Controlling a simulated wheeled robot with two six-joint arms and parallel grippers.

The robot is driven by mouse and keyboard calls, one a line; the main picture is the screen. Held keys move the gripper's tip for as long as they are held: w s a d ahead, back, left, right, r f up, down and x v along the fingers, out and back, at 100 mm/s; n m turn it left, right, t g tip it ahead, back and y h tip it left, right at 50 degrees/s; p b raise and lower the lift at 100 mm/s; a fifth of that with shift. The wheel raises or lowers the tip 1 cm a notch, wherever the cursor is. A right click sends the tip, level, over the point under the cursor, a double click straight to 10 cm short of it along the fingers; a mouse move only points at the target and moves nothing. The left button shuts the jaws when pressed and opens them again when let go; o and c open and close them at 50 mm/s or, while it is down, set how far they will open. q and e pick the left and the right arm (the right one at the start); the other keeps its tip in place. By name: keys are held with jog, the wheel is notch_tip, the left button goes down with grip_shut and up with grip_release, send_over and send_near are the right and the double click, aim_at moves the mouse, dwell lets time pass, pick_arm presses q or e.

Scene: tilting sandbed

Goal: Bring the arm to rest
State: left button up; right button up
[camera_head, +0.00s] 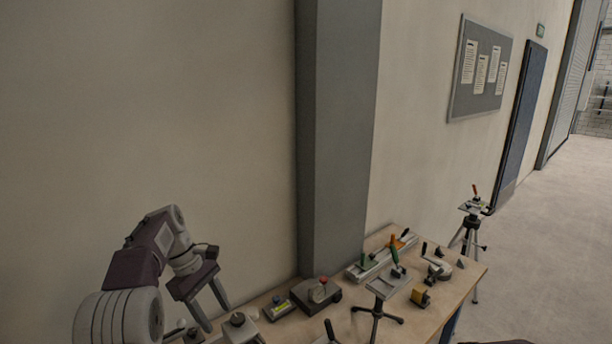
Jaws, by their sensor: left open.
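My left arm (150,255) comes in from the lower left and is bent, with its wrist raised. My left gripper (213,312) is open, its two dark fingers pointing down and spread apart. It is at the left end of the wooden workbench (432,318), and nothing shows between the fingers. How far the fingertips are from the bench top is hard to tell. My right gripper does not show.
Near the gripper are a small box with a yellow-green label (279,308), a dark box with a red knob (317,294) and a grey metal piece (240,328). A tripod (471,232) stands behind.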

pick_arm(q)
jog(key=s+d+f+m+y+b, duration=0.1)
jog(key=s+d+f+m+b, duration=0.1)
jog(key=s+d+f+b, duration=0.3)
jog(key=s+d+f+m+y, duration=0.1)
jog(key=s+f+m, duration=0.15)
jog(key=s, duration=0.45)
jog(key=s+a+f+m+t+y+b, duration=0.1)
jog(key=s+a+f+m+t, duration=0.1)
jog(key=s+f+m, duration=0.6)
notch_tip(320, 180, down, 4)
jog(key=shift+s+r+m+y, duration=0.2)
jog(key=shift+s+m+y, duration=0.1)
jog(key=shift+s+m, duration=0.1)
jog(key=shift+s, duration=0.1)
